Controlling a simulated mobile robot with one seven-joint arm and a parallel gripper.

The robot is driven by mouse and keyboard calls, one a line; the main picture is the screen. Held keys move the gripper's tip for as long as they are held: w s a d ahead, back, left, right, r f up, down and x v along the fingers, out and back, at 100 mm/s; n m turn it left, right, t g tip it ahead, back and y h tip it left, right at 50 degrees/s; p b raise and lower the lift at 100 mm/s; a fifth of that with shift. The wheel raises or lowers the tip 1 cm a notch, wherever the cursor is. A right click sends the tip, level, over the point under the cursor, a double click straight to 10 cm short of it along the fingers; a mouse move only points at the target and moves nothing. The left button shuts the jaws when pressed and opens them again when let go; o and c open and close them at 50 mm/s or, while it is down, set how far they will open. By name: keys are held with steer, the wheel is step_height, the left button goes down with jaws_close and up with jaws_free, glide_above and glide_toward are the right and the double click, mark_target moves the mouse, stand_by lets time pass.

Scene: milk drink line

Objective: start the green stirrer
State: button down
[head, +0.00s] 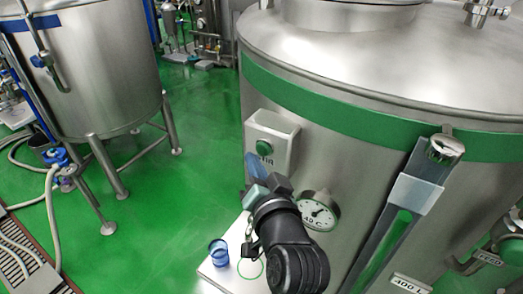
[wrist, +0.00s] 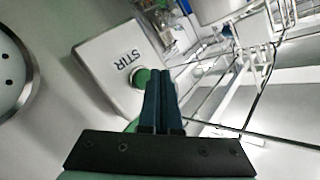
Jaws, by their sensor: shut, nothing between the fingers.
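The stir box is a pale grey box (head: 284,133) with a round green button (head: 264,147), fixed to the steel tank (head: 350,75) with the green band (head: 300,98). In the wrist view the box (wrist: 101,62) carries the label STIR, and the green button (wrist: 141,76) is partly hidden behind my fingertips. My gripper (head: 251,161) is shut and empty, its blue fingers just below the button and over part of the label. In the wrist view my gripper (wrist: 161,72) overlaps the button's right edge. I cannot tell whether the fingertips touch it.
A round dial gauge (head: 319,212) sits right of my wrist, and a sight tube with green liquid (head: 393,232) runs beyond it. Another steel tank (head: 95,75) stands on legs at left. Green floor between is open.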

steer(key=shift+w, duration=0.1)
steer(key=shift+w+d, duration=0.3)
steer(key=shift+w+d, duration=0.25)
steer(key=shift+w, duration=0.1)
stand_by(1.0)
steer(key=shift+s+a, duration=0.55)
steer(key=shift+s, duration=0.2)
steer(key=s+a+p, duration=0.2)
steer(key=s+a, duration=0.1)
steer(key=s, duration=0.2)
steer(key=shift+a, duration=0.25)
steer(key=shift+w, duration=0.1)
stand_by(0.4)
